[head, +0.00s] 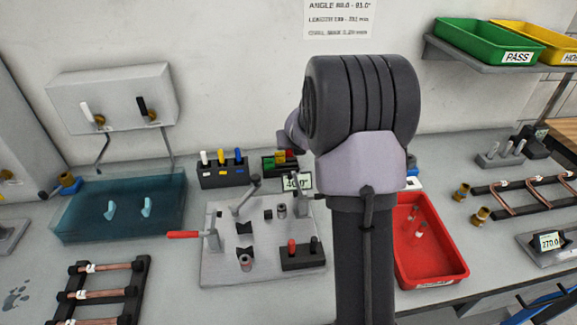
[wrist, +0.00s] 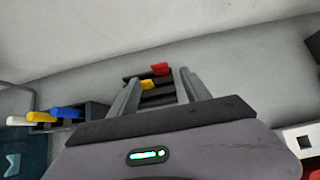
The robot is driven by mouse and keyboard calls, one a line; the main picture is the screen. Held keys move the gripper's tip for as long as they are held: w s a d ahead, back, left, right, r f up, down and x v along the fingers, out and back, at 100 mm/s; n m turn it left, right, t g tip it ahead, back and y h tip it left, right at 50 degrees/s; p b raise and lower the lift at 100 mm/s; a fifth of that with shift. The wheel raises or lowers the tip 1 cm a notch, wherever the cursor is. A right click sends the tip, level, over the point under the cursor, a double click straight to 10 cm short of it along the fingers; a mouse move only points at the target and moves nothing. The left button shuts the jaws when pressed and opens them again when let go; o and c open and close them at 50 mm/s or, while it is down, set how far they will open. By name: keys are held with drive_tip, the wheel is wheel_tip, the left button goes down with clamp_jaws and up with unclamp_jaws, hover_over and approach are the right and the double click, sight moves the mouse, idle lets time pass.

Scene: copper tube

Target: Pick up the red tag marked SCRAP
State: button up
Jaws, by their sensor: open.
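A dark rack (head: 270,165) at the back of the bench holds small coloured tags. The red tag (head: 289,154) stands at its right end, beside a yellow and a green one; no lettering can be read on it. In the wrist view the red tag (wrist: 160,69) shows between the fingers, near the tips, with the yellow tag (wrist: 148,85) closer to me. My gripper (wrist: 158,76) is open and points at the rack, with nothing held. In the head view my arm hides most of the gripper.
A block with white, yellow and blue pieces (head: 221,173) stands left of the rack. A metal fixture plate (head: 220,265) with levers lies in front. A red tray (head: 455,272) is at the right. The wall (head: 230,60) rises close behind.

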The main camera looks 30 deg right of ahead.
hover_over(290, 157)
drive_tip(key=f, duration=0.4)
drive_tip(key=shift+s+a+f, duration=0.15)
drive_tip(key=shift+s+f, duration=0.15)
drive_tip(key=shift+s, duration=0.05)
clamp_jaws()
